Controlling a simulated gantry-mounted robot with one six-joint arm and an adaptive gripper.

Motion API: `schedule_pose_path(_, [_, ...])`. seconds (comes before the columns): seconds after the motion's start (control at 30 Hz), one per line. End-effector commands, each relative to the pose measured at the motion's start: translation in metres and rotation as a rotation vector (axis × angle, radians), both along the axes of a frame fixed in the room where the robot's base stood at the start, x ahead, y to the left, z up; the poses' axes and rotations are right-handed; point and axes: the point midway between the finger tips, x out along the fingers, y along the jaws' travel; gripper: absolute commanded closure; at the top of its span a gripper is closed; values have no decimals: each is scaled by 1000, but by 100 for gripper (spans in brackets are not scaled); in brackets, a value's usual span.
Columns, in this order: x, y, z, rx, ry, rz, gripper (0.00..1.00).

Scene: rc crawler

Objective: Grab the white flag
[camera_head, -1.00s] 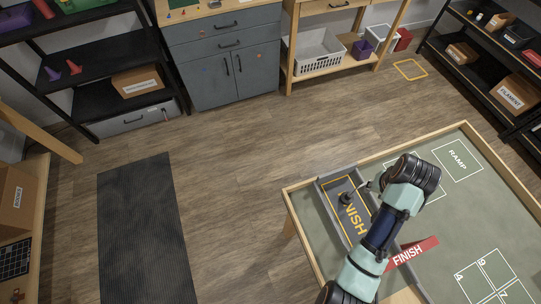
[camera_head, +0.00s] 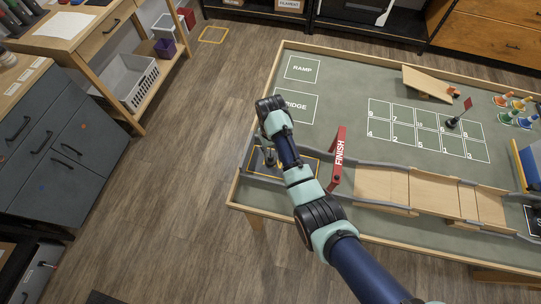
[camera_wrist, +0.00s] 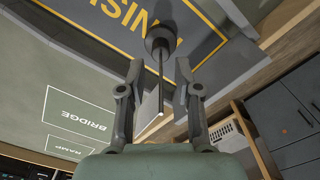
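A thin pole (camera_wrist: 160,80) on a round dark base (camera_wrist: 160,38) stands on the FINISH area in the wrist view. My gripper (camera_wrist: 159,72) is open, with one finger on each side of the pole and a gap visible at both sides. In the head view the dark base (camera_head: 269,159) shows on the walled FINISH section of the track, just below the end of my arm. The gripper's fingers are hard to make out there.
A red FINISH banner (camera_head: 339,158) stands right beside my arm. The wooden track (camera_head: 381,185) runs off to the right. A red flag (camera_head: 468,103) stands on the numbered grid (camera_head: 425,130). A ramp (camera_head: 430,84) and several cones (camera_head: 513,110) are farther right.

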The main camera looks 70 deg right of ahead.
Motion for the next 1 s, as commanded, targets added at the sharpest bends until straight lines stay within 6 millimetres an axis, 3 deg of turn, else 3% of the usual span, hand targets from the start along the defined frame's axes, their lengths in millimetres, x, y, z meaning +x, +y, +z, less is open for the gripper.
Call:
schedule_pose_path(0.1, [0, 0, -12, 0, 0, 0, 67])
schedule_pose_path(0.33, [0, 0, -14, -1, -1, 0, 68])
schedule_pose_path(0.53, [0, 0, -14, -1, -1, 0, 100])
schedule_pose_path(1.0, [0, 0, -12, -2, -2, 0, 100])
